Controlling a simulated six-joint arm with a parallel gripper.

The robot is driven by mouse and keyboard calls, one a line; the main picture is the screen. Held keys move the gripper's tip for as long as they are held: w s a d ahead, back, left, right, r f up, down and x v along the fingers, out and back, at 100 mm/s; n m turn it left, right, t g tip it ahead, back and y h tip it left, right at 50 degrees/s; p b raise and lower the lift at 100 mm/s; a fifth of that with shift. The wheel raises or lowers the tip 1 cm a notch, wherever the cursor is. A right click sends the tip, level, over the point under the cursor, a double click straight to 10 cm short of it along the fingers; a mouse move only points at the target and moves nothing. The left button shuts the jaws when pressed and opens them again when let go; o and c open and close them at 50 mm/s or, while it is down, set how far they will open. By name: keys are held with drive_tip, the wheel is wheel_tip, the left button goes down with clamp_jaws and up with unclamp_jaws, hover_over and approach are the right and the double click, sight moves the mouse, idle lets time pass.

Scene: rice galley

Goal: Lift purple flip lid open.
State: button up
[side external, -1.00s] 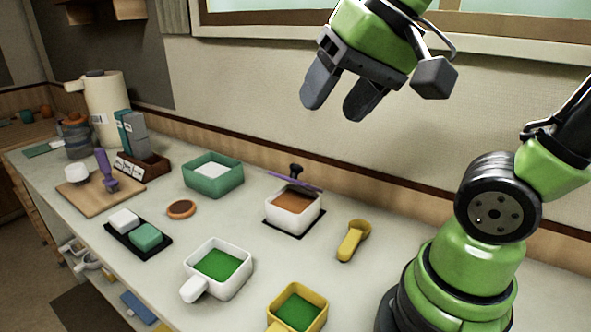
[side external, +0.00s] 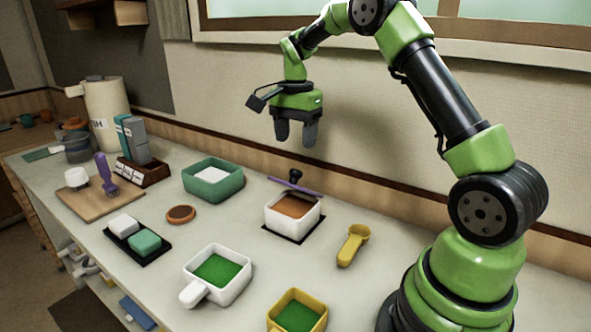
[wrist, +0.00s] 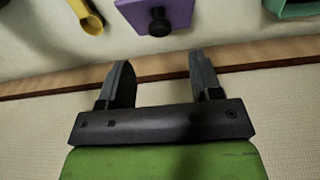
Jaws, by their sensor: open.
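The purple flip lid (side external: 297,187) shows as a thin strip at the back of a white square box (side external: 292,219), with a black knob (side external: 295,176) on it. Brown contents or an inner surface show in front of the strip, so the lid does not appear to lie flat over the box. In the wrist view, the lid (wrist: 178,14) and its knob (wrist: 160,22) are at the top centre, beyond my fingertips. My gripper (side external: 296,141) is open and empty, fingers pointing down, above the knob and apart from it. Its fingers also show in the wrist view (wrist: 161,62).
The box stands on a dark mat (side external: 270,230). A green tub (side external: 213,187) is to its left, a yellow scoop (side external: 352,245) to its right. A white handled container (side external: 232,286) and a yellow one (side external: 309,317) stand in front. The wall (side external: 375,130) is close behind.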

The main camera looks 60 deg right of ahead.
sight(295, 170)
wheel_tip(295, 170, down, 8)
drive_tip(key=shift+f, duration=0.2)
